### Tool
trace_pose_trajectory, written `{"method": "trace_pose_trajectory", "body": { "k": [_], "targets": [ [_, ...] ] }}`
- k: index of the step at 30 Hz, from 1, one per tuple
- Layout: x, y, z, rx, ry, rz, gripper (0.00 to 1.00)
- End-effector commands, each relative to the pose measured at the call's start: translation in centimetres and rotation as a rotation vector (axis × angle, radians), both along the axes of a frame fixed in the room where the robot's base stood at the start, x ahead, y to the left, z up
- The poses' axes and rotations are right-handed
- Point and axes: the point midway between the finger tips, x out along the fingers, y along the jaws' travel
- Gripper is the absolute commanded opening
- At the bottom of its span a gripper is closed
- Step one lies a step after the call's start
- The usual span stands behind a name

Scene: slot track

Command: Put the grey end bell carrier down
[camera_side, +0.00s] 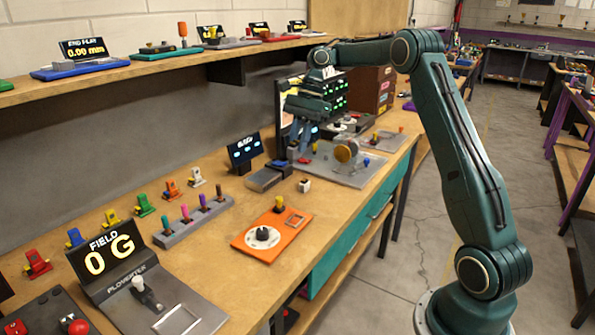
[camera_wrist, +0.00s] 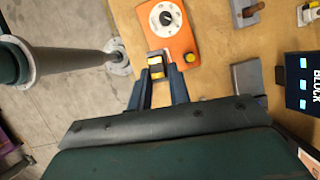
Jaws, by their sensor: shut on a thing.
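My gripper (camera_wrist: 158,86) has its two blue fingers on either side of a small grey and yellow piece (camera_wrist: 156,71), which I take for the grey end bell carrier. The fingers are shut on it. In the wrist view the piece overlaps the edge of the orange plate (camera_wrist: 182,38), so I cannot tell its full outline. In the side view my gripper (camera_side: 303,153) hangs above the far part of the bench, fingers downward. The carrier cannot be made out there. The orange plate (camera_side: 253,247) lies nearer, with a dial, a yellow knob and a square frame.
A small white block (camera_side: 304,186) stands on the bench below my gripper. A grey plate (camera_side: 345,174) with a brass disc (camera_side: 346,150) lies to the right. A dark display (camera_side: 245,149) and grey box (camera_side: 264,180) stand to the left. Bare wood surrounds the orange plate.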

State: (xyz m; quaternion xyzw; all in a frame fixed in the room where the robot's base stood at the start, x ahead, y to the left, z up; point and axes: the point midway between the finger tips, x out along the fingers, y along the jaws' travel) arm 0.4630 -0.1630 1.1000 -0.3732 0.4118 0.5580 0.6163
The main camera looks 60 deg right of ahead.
Motion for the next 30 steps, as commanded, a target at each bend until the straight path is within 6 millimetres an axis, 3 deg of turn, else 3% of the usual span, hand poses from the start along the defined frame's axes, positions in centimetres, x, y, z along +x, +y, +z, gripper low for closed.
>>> {"method": "trace_pose_trajectory", "body": {
  "k": [8,13,20,30],
  "targets": [
    [0.2,-1.6,0.2,-0.001,0.003,-0.271,0.0],
    [0.2,-3.7,0.2,0.0,0.004,-0.515,0.0],
    [-0.7,-8.2,-0.2,0.002,0.007,-0.916,0.0],
    [-4.3,-14.8,-1.1,0.008,0.01,-1.404,0.0]
  ]
}}
